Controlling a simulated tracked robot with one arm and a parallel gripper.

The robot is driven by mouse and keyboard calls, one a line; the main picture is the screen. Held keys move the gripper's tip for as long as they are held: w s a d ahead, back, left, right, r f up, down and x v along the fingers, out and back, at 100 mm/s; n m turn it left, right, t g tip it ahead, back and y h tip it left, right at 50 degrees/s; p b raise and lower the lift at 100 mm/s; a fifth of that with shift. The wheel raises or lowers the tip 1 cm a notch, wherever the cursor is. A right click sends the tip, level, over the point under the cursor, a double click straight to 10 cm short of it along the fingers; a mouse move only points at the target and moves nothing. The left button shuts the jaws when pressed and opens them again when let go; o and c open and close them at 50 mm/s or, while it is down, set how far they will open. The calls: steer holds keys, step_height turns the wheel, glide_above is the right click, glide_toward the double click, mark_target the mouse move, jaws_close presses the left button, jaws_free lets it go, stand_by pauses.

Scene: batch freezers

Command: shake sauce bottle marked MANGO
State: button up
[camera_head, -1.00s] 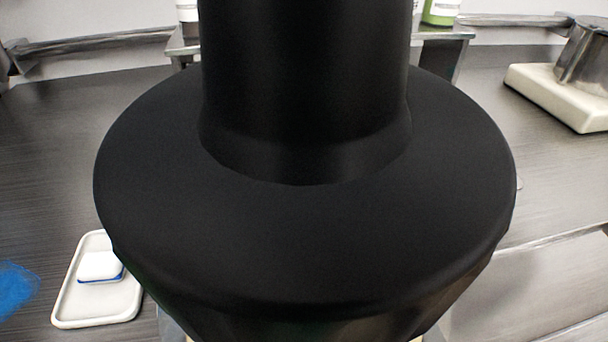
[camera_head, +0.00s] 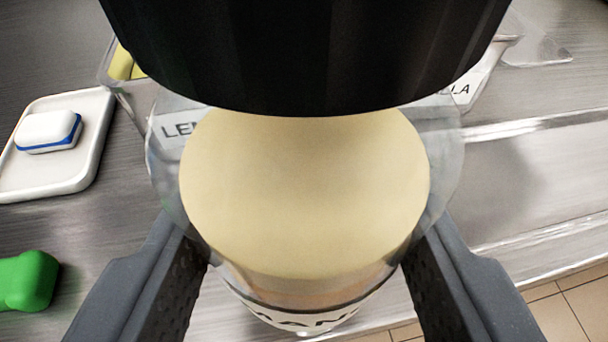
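A bottle with a black cap (camera_head: 310,50) and a clear body stands between the two grey fingers of my gripper (camera_head: 308,268), seen steeply from above. A pale cream sauce surface (camera_head: 305,195) shows through its clear upper part. Near its base is a label (camera_head: 300,325) with dark letters that look like MAN, partly cut off from sight. The fingers flank the bottle left and right, close to its sides. I cannot tell whether they press on it. Their far parts are partly hidden by the bottle.
Behind the bottle are labels reading LE (camera_head: 178,130) and LLA (camera_head: 461,88), on partly hidden containers. A white tray (camera_head: 75,175) with a white and blue block (camera_head: 48,130) lies at left. A green object (camera_head: 28,282) is at lower left. The metal counter's edge runs along the right.

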mark_target(308, 231)
steer(key=shift+r, duration=0.1)
step_height(308, 231, up, 8)
steer(key=shift+s+f, duration=0.1)
steer(key=shift+f, duration=0.15)
step_height(308, 231, down, 8)
steer(key=shift+f, duration=0.1)
steer(key=shift+r, duration=3.8)
steer(key=shift+f, duration=0.1)
step_height(308, 231, down, 7)
steer(key=shift+f, duration=0.2)
steer(key=shift+r, duration=0.3)
